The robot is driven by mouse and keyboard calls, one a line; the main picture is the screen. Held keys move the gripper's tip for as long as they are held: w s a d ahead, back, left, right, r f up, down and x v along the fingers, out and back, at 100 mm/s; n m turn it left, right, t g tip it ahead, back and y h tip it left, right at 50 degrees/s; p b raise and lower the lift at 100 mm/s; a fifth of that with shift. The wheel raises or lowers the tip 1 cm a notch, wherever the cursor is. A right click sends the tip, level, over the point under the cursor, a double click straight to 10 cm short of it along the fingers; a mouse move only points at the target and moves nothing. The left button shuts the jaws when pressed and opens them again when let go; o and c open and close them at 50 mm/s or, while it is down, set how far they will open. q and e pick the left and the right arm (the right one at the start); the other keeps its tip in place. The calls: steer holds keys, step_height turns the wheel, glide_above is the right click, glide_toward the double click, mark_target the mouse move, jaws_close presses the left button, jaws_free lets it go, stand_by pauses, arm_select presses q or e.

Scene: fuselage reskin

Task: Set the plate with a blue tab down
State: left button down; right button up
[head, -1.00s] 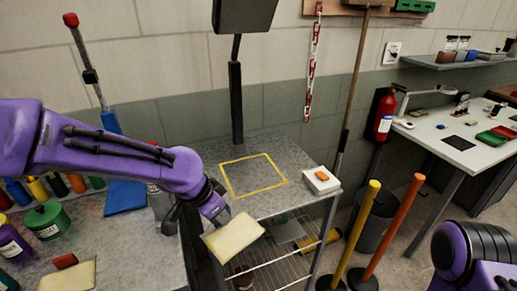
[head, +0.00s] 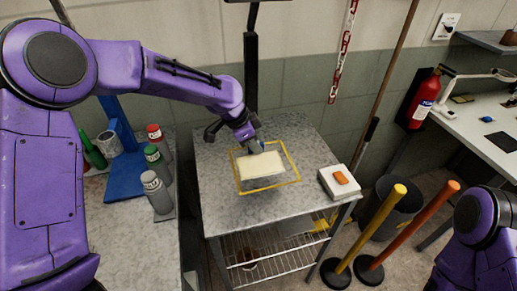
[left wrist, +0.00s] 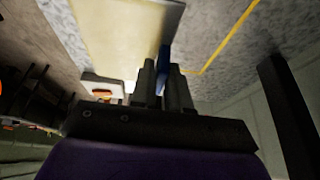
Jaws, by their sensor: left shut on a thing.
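The plate is a cream panel (head: 261,165) in the head view, over the yellow taped square (head: 296,180) on the grey stand top. A dark shadow lies under its front edge, so it seems slightly above the surface. My left gripper (head: 254,146) is shut on the plate's blue tab at its far edge. In the left wrist view the two fingers (left wrist: 163,85) pinch the blue tab (left wrist: 164,58), and the plate (left wrist: 120,35) extends beyond them. My right gripper is out of the frame; only part of my right arm shows at lower right.
Bottles (head: 156,190) stand on the left bench. Yellow (head: 369,230) and orange (head: 410,225) posts stand at right.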

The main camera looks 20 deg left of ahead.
arm_select(q)
steer(key=w+f, duration=0.4)
steer(key=shift+w, duration=0.4)
steer(key=f+p, duration=0.1)
steer(key=w+f+p, duration=0.1)
steer(key=shift+d+f+g, duration=0.15)
steer(key=shift+f+g, duration=0.15)
steer(key=shift+f, duration=0.05)
steer(key=shift+s+f, duration=0.25)
steer(key=shift+s, duration=0.15)
steer(key=shift+s+r, duration=0.15)
steer(key=shift+s, duration=0.2)
steer(key=shift+w, duration=0.1)
steer(key=c, duration=1.1)
jaws_free()
steer(key=shift+w+f, duration=0.3)
steer(key=shift+f, duration=0.1)
steer(key=shift+s+r, duration=0.25)
steer(key=shift+r, duration=0.05)
steer(key=shift+a+r, duration=0.2)
steer(key=shift+r, duration=0.05)
steer(key=b+v, duration=0.2)
steer(key=v, duration=0.9)
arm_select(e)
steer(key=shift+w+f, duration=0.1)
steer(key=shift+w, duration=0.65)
arm_select(q)
steer(key=shift+s+r, duration=0.1)
